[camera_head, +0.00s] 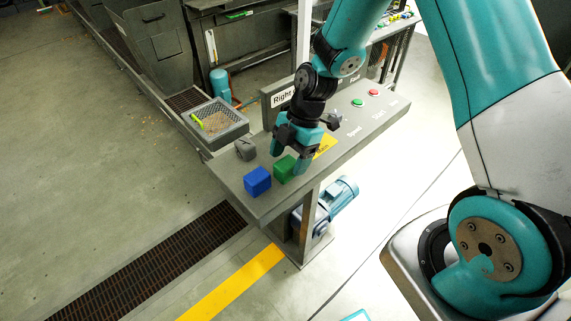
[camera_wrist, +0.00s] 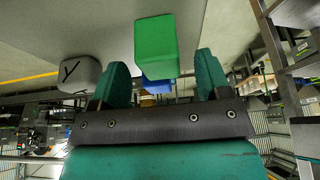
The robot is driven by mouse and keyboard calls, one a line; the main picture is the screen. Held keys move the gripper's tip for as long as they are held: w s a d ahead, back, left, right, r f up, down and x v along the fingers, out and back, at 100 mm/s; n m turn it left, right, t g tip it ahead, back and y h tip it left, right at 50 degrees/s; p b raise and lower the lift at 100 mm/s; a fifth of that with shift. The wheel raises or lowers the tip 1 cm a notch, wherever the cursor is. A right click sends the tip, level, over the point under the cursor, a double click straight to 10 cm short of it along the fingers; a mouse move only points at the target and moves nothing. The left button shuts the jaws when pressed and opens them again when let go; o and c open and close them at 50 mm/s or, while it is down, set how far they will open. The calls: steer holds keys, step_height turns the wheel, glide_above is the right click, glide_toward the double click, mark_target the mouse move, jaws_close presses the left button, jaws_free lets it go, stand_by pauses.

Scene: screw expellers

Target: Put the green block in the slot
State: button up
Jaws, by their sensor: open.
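The green block (camera_head: 284,169) stands on the grey panel top, right beside the blue block (camera_head: 257,181). My gripper (camera_head: 290,156) is open and empty, pointing down at the green block from just behind and above it. In the wrist view the green block (camera_wrist: 155,45) lies ahead of my open fingertips (camera_wrist: 162,70), roughly centred in the gap between them. A bit of the blue block (camera_wrist: 155,84) shows behind it. I cannot make out a slot in either view.
A grey block (camera_head: 245,148) stands left of my gripper; it shows a Y mark in the wrist view (camera_wrist: 77,75). Green (camera_head: 357,103) and red (camera_head: 374,92) buttons sit farther right on the panel (camera_head: 232,176). A mesh-topped tray (camera_head: 215,122) stands behind. The panel's front edge is close to the blocks.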

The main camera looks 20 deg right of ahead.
steer(key=shift+x, duration=1.3)
steer(key=c, duration=1.1)
steer(key=shift+r, duration=0.1)
